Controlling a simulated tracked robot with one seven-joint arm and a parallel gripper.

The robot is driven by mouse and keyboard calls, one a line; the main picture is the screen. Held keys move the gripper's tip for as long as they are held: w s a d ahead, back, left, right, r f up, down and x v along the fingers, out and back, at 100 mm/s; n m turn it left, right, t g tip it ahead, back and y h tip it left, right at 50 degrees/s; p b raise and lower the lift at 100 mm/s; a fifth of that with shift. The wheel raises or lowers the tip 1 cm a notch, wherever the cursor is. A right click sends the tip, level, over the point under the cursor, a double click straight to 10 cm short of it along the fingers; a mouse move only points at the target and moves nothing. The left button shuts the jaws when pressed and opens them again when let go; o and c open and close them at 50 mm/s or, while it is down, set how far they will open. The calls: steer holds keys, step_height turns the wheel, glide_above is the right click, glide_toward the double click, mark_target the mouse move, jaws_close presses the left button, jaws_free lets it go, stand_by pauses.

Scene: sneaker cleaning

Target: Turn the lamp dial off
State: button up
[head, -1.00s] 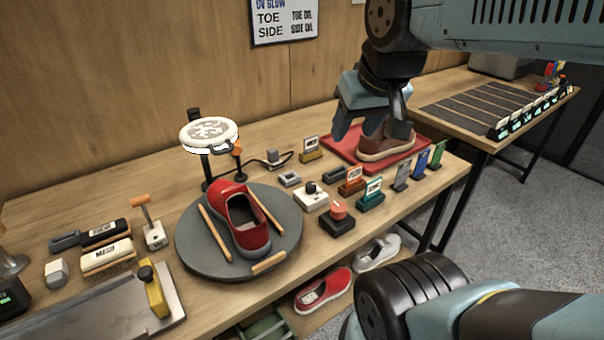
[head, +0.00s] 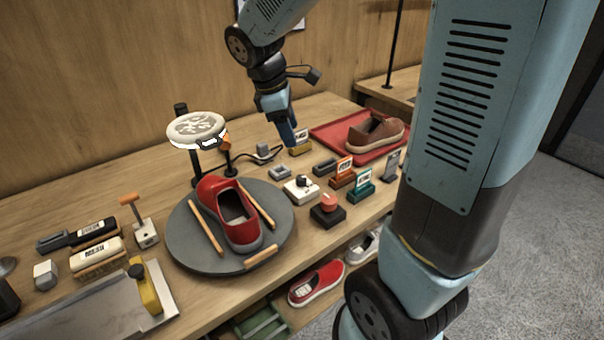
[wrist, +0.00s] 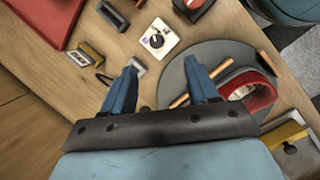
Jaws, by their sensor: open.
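A white box with a round black dial (head: 301,188) sits on the wooden bench, right of the turntable; I take it for the lamp dial. It also shows in the wrist view (wrist: 158,38), ahead of and between my fingers. The lamp (head: 197,130) has a round pale head with a bright rim on a dark post behind the turntable. My gripper (head: 288,138) points down over the back of the bench, behind the dial box and apart from it. In the wrist view my gripper (wrist: 160,78) is open, with nothing between its fingers.
A red shoe (head: 229,211) stands on the grey turntable (head: 190,256). A black box with a red button (head: 328,209) and card stands (head: 343,172) are near the dial. A brown shoe (head: 376,134) rests on a red tray (head: 329,137). A yellow-based card stand (head: 300,148) is beside my gripper.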

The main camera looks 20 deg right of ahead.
mark_target(300, 176)
steer(key=w+d+f+n, duration=0.1)
steer(key=f, duration=0.4)
steer(key=w+d+f+n, duration=0.1)
steer(key=f, duration=0.5)
steer(key=w+d+f+n+h, duration=0.1)
steer(key=f, duration=0.5)
steer(key=shift+w+d+n+g, duration=0.1)
steer(key=shift+d+n+g, duration=0.05)
steer(key=shift+n+g, duration=0.2)
